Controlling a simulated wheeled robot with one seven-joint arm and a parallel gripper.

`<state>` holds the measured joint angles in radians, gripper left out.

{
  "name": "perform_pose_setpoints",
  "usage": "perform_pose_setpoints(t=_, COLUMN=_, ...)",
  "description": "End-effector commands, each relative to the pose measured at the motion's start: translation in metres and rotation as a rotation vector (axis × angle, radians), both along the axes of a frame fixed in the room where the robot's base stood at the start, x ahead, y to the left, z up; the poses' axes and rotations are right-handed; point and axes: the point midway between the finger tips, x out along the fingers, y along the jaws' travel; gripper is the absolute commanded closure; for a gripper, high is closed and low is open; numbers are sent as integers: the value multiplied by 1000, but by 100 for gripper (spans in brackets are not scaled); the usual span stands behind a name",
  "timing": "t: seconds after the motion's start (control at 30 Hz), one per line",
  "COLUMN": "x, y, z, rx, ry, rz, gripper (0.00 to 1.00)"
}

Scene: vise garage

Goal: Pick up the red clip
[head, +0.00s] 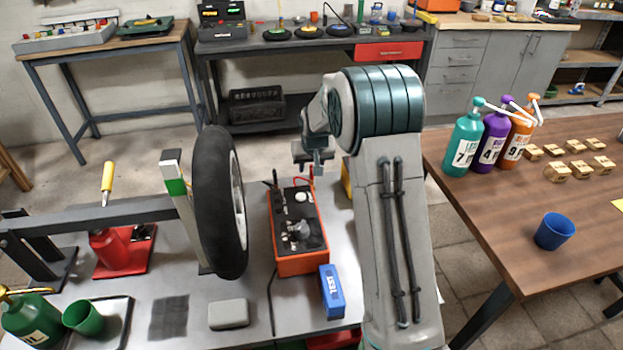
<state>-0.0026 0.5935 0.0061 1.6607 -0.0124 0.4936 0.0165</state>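An orange-red battery box (302,264) with a black top, a dial and a white knob stands on the grey bench, right of the tyre. A thin red piece (312,175), likely the red clip, shows at the back right of the box, mostly hidden behind my gripper. A dark clip or cable (274,181) stands at the box's back left. My gripper (314,166) hangs above the box's back right corner, just over the red piece. It is small in the view and partly hidden by its own wrist. I cannot tell whether its fingers are open or touch the red piece.
A black tyre (218,205) stands upright left of the box. A blue TEST block (331,292) lies in front, beside a grey block (229,314). A yellow object (346,180) is partly hidden by my arm. A wooden table (490,215) with pump bottles (494,140) stands right.

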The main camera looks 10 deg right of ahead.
Motion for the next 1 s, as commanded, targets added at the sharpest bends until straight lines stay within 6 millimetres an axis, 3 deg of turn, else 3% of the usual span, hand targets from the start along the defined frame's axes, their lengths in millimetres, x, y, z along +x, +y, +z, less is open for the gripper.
perform_pose_setpoints(t=0.3, x=15, y=-5, z=-39, rx=0, ry=3, rz=-1, gripper=61)
perform_pose_setpoints(t=0.63, x=18, y=-5, z=-45, rx=0, ry=0, rz=0, gripper=61)
perform_pose_setpoints(t=0.8, x=18, y=-5, z=-45, rx=0, ry=1, rz=0, gripper=100)
perform_pose_setpoints(t=1.0, x=18, y=-5, z=-45, rx=0, ry=1, rz=0, gripper=100)
